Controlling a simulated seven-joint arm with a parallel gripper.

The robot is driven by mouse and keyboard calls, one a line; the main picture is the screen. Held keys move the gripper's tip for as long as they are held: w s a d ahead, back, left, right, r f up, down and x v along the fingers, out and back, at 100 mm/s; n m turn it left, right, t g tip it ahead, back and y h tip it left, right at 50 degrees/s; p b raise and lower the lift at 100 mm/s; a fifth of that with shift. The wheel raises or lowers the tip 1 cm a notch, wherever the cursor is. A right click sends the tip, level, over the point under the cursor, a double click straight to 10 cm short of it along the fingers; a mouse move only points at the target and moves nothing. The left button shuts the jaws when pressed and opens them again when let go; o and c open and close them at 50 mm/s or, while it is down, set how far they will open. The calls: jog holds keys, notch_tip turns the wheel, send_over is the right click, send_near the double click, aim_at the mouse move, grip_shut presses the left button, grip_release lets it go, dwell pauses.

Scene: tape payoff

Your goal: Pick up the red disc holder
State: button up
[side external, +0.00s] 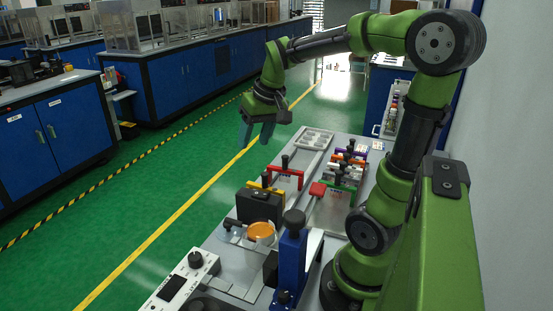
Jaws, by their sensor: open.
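A red bracket-shaped holder (287,173) with a black knob on top stands on the left part of the grey work table.
A yellow bracket (265,186), a green bracket (340,186) and several coloured holders (349,156) crowd the table (228,243). A black block (259,206), an orange disc (261,231) and a blue upright press (290,262) stand nearer. A pale tray (317,139) lies at the far end.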

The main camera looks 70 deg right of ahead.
aim_at(285, 156)
jog(key=s+d+r+n+g, duration=0.1)
jog(key=d+n+g, duration=0.35)
jog(key=d, duration=1.15)
jog(key=shift+n+t, duration=0.35)
notch_tip(285, 156, down, 11)
jog(key=shift+d+f, duration=0.1)
jog(key=shift+f, duration=0.05)
jog(key=shift+s+d+f, duration=0.1)
jog(key=shift+f, duration=1.25)
jog(key=shift+s+f, duration=0.1)
jog(key=shift+f, duration=1.25)
grip_shut()
